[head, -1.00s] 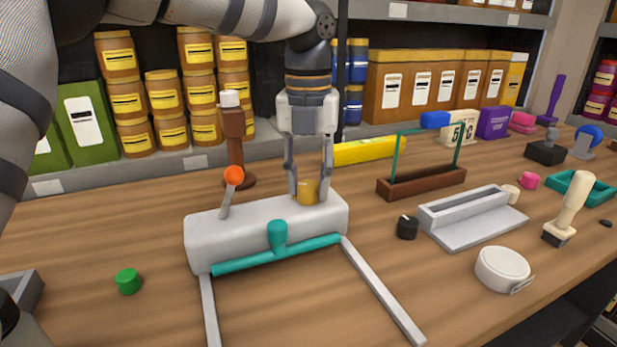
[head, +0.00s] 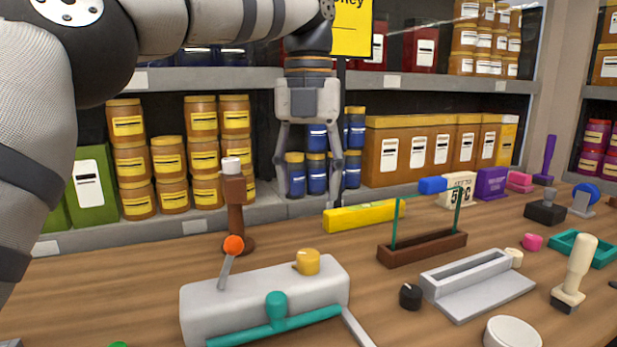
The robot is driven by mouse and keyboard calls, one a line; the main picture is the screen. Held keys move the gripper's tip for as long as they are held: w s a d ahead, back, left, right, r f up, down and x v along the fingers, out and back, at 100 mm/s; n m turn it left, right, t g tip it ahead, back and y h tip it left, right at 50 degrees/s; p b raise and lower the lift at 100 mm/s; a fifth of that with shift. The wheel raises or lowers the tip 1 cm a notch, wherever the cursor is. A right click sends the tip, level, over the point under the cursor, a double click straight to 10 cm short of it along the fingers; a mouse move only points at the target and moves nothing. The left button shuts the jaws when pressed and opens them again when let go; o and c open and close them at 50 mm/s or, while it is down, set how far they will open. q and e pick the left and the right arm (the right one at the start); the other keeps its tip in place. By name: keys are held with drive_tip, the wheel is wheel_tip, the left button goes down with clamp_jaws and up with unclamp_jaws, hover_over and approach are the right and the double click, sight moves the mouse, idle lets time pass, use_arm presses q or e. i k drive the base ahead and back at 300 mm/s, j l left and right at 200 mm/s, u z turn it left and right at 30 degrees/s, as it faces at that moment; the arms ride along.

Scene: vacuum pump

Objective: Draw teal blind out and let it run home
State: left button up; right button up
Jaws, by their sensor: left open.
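The teal blind shows as a teal bar (head: 290,323) with a round teal knob (head: 276,306), lying along the front of a white-grey housing (head: 215,304). On the housing stand an orange-tipped lever (head: 233,246) and a yellow knob (head: 308,262). My left gripper (head: 310,194) is open and empty, raised well above and behind the housing, in front of the shelf with blue jars. One grey rail (head: 357,328) runs forward from the housing's right end; its lower part is cut off by the picture edge. My right gripper is not in view.
A brown stand with a teal frame (head: 422,247), a grey tray (head: 468,273), a black knob (head: 410,296) and a cream-handled stamp (head: 576,270) stand to the right. A brown post (head: 236,208) and a yellow bar (head: 362,217) are behind. A green cap (head: 118,344) is barely visible lower left.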

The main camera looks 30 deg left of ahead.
sight(276, 302)
drive_tip(key=k+l, duration=0.5)
drive_tip(key=k, duration=0.2)
drive_tip(key=k+l, duration=0.5)
drive_tip(key=k, duration=0.15)
